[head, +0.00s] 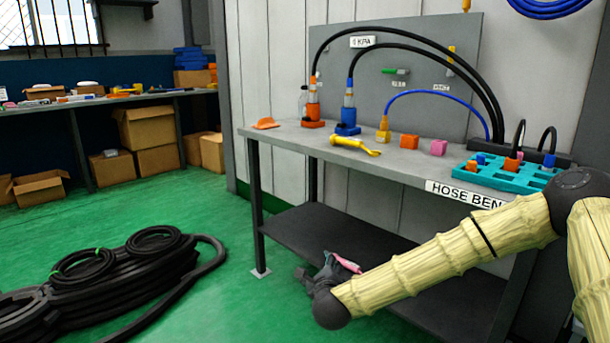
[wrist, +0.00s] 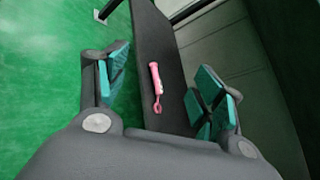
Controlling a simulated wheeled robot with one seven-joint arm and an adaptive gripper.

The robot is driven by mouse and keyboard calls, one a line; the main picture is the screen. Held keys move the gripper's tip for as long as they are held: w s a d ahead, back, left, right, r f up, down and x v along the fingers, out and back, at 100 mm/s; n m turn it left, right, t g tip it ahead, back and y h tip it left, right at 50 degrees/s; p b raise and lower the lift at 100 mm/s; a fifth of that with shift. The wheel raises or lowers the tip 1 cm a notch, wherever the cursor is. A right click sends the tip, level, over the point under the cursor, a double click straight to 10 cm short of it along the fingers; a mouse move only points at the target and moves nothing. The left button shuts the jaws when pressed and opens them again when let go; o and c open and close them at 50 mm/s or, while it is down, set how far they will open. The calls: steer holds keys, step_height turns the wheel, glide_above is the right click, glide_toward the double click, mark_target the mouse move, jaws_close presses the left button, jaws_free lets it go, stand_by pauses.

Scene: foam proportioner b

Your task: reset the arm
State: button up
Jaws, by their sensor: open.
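My arm (head: 450,250) reaches from the right edge across the front of the hose bench, bent low. My gripper (head: 325,275) is at the bench's lower shelf level, near the front edge, and points away from me. In the wrist view my gripper (wrist: 165,90) is open, with its teal finger pads wide apart and nothing held. A pink tool (wrist: 156,85) with a ring end lies on the dark lower shelf, seen between the pads. Part of the pink tool (head: 346,262) shows just beyond my gripper in the head view.
The hose bench (head: 400,162) carries orange and blue fittings, a yellow wrench (head: 355,145), coloured blocks and a teal tray (head: 505,175). The lower shelf (head: 320,238) lies beneath. A black hose coil (head: 110,275) covers the floor at left. Green floor between is clear.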

steer(key=s+d+f+n+g+y, duration=0.25)
steer(key=s+f+n+g, duration=0.55)
steer(key=s+f+n, duration=1.3)
steer(key=s+d+f+n+g+h, duration=0.15)
steer(key=s+d+f, duration=0.35)
steer(key=s, duration=0.6)
steer(key=s+d+f+n+g+h, duration=0.1)
steer(key=s+d+f+n+g, duration=0.25)
steer(key=s+d, duration=0.45)
steer(key=s+d+f+n+g+h, duration=0.1)
steer(key=s+d+f+g, duration=0.3)
steer(key=s, duration=0.9)
step_height(320, 180, up, 37)
steer(key=a+t+p, duration=0.1)
steer(key=t+p, duration=0.1)
steer(key=p, duration=3.6)
steer(key=shift+w+f+p, duration=0.15)
steer(key=shift+w+p, duration=0.15)
steer(key=shift+w, duration=0.05)
